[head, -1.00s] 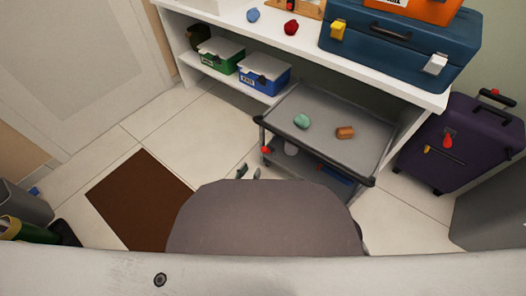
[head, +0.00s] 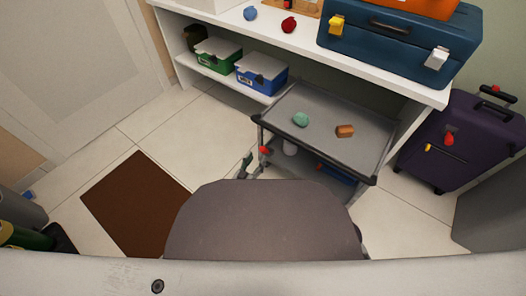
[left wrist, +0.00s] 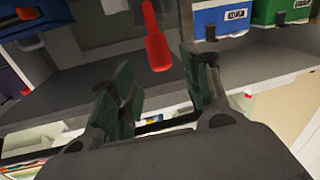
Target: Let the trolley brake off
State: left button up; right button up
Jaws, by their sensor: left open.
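The grey trolley (head: 345,118) stands under the white shelf, with a red brake lever (head: 265,150) at its left front post. The lever also shows in the left wrist view (left wrist: 157,45), as a red paddle with a narrower stem. My left gripper (head: 250,167) is open beside the trolley's left side, just below the lever. In the left wrist view its dark green finger pads (left wrist: 160,72) stand apart on either side of the lever's line. The lever's wide end appears just beyond them, and I see no contact. My right gripper is not in view.
A green box (head: 218,57) and a blue box (head: 262,75) sit on the low shelf. A purple suitcase (head: 460,143) stands right. A brown mat (head: 135,203) lies on open floor left.

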aim_at(263, 149)
pick_arm(q)
jog(key=shift+b+x, duration=1.5)
jog(key=shift+x, duration=1.9)
jog(key=shift+w+d, duration=0.15)
jog(key=shift+w, duration=0.1)
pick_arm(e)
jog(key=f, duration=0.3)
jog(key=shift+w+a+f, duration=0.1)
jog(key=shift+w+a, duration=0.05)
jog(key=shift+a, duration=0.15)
pick_arm(q)
jog(key=shift+c, duration=0.4)
jog(key=shift+c, duration=1.1)
grip_shut()
